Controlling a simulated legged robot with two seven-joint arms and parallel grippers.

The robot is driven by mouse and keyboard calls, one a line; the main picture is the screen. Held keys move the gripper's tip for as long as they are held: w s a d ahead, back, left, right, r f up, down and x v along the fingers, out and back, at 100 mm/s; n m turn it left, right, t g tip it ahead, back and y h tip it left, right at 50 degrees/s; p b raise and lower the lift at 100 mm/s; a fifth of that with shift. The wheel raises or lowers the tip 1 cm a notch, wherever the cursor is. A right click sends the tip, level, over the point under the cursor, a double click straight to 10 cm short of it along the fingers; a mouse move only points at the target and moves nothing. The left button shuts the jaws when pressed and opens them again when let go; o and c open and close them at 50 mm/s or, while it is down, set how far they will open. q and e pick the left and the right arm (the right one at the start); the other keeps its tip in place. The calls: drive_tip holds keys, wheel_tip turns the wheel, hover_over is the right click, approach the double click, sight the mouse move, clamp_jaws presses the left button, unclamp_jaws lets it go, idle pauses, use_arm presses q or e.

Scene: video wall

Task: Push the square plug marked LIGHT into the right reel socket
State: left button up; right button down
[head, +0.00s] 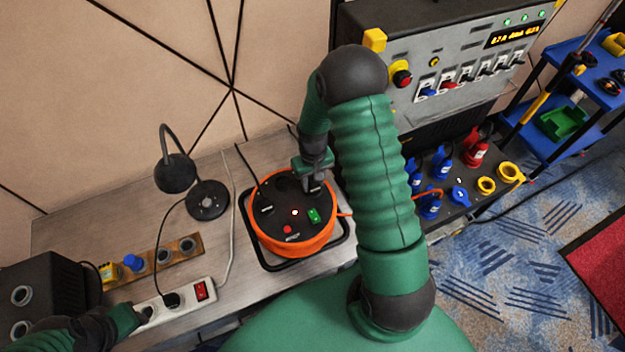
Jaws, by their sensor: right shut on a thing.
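The orange cable reel (293,243) stands on the grey bench with a black top face, a lit red lamp and a green switch. My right gripper (316,184) reaches down over the reel's far right part and is shut on a dark plug, mostly hidden by the fingers. Its label cannot be read, and the right socket beneath is covered, so I cannot tell how deep the plug sits. Another black plug (267,209) sits at the left of the reel face. My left gripper (146,314) is at the white power strip (184,297); its fingers are unclear.
A black desk lamp (207,200) stands left of the reel. A wooden socket board (150,262) and a dark box (40,290) are farther left. A control rack (440,75) and a panel with blue and red connectors (450,190) stand to the right.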

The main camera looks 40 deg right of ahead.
drive_tip(key=c, duration=0.9)
unclamp_jaws()
drive_tip(key=shift+o, duration=0.5)
drive_tip(key=o, duration=0.3)
drive_tip(key=shift+r, duration=0.1)
drive_tip(key=shift+r+p, duration=2.6)
drive_tip(key=shift+r, duration=0.4)
drive_tip(key=shift+a, duration=0.1)
